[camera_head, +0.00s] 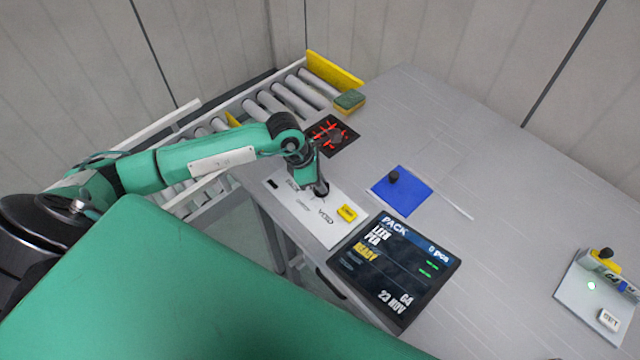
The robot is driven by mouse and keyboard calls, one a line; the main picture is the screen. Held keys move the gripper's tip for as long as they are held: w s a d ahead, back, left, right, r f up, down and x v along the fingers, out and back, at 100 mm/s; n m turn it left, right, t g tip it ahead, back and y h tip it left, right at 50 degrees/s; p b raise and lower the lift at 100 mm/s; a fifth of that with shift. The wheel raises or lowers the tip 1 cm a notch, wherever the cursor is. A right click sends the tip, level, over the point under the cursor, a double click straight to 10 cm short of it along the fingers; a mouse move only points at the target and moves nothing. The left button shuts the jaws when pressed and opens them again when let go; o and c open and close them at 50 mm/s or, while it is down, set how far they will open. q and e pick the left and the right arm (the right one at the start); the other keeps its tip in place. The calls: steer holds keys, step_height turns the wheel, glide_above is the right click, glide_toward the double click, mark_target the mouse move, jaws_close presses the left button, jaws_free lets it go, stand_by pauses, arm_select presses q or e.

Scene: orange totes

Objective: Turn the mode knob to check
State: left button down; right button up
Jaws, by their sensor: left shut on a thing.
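A white control panel (333,237) lies along the front edge of the grey table, with small printed labels, one reading VOID, and a yellow button (347,213). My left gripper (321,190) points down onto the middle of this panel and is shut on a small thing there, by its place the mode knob. The gripper hides the knob, so its pointer direction cannot be told. A dark screen (393,270) beside the panel reads PACK, READY and a date. My right gripper is not in view.
A blue mat (405,200) with a black knob-like piece, a black pad with red marks (322,143) and a green-yellow sponge (349,101) lie behind. A roller conveyor (270,103) runs behind my arm. A device with a SET button (608,319) stands far right. The table's middle right is clear.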

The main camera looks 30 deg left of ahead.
arm_select(q)
steer(key=n+t+y+b, duration=0.1)
steer(key=n+b, duration=0.2)
steer(key=n, duration=0.2)
steer(key=shift+d+f+b, duration=0.1)
steer(key=shift+b, duration=0.3)
steer(key=shift+n+t+y+b, duration=0.5)
steer(key=shift+n+y+b, duration=0.3)
steer(key=shift+n, duration=0.6)
steer(key=c, duration=1.4)
jaws_free()
steer(key=shift+c, duration=0.2)
steer(key=b+v, duration=0.2)
steer(key=v, duration=1.2)
steer(key=shift+b, duration=0.3)
